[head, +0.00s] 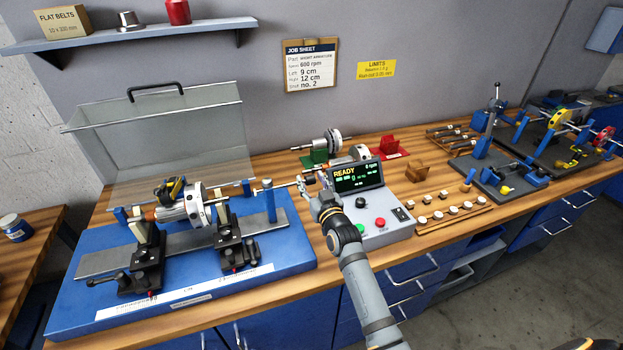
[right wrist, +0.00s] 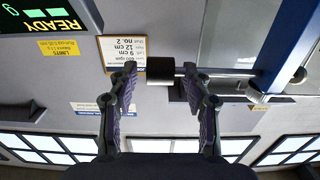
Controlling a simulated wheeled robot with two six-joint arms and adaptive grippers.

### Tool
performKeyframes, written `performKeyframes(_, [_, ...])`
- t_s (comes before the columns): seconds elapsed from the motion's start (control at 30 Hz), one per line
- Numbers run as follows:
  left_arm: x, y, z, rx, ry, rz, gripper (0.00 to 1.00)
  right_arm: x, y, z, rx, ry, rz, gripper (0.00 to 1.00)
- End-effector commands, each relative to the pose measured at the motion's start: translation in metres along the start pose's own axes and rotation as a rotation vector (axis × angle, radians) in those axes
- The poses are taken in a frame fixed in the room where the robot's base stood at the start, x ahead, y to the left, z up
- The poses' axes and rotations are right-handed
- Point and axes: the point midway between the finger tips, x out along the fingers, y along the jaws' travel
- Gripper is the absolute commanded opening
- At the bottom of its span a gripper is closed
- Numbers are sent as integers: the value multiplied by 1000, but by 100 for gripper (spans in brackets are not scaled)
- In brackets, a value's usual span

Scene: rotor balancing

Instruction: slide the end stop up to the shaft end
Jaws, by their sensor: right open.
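The end stop (head: 269,203) is a blue upright post with a thin rod, on the right part of the blue balancing machine (head: 290,255). In the right wrist view its black cylindrical knob (right wrist: 160,70) sits on the rod between my right fingers. The rotor (head: 185,210), a silver cylinder with a shaft, lies on two black supports left of the end stop. I cannot clearly tell the gap between shaft end and stop. My right gripper (head: 307,185) is open around the knob, with visible room beside the fingers; it also shows in the right wrist view (right wrist: 168,85). My left gripper is not in view.
A control box (head: 375,222) reading READY stands close to my right arm. A clear cover (head: 170,135) stands raised behind the rotor. A second rotor (head: 325,147) rests on a green stand behind. Small weights (head: 453,210) lie in a row on the right.

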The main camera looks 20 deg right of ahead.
Motion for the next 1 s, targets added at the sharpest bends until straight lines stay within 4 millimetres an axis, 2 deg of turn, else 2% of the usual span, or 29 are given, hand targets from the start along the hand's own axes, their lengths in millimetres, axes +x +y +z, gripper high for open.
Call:
performKeyframes(0.3, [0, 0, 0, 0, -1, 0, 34, 4, 0, 0, 0, 0, 0, 49])
performKeyframes(0.67, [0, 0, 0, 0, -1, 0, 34, 4, 0, 0, -1, 0, 0, 0])
performKeyframes(1.0, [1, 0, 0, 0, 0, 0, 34, 8, -2, 2, 0, 0, 1, 0])
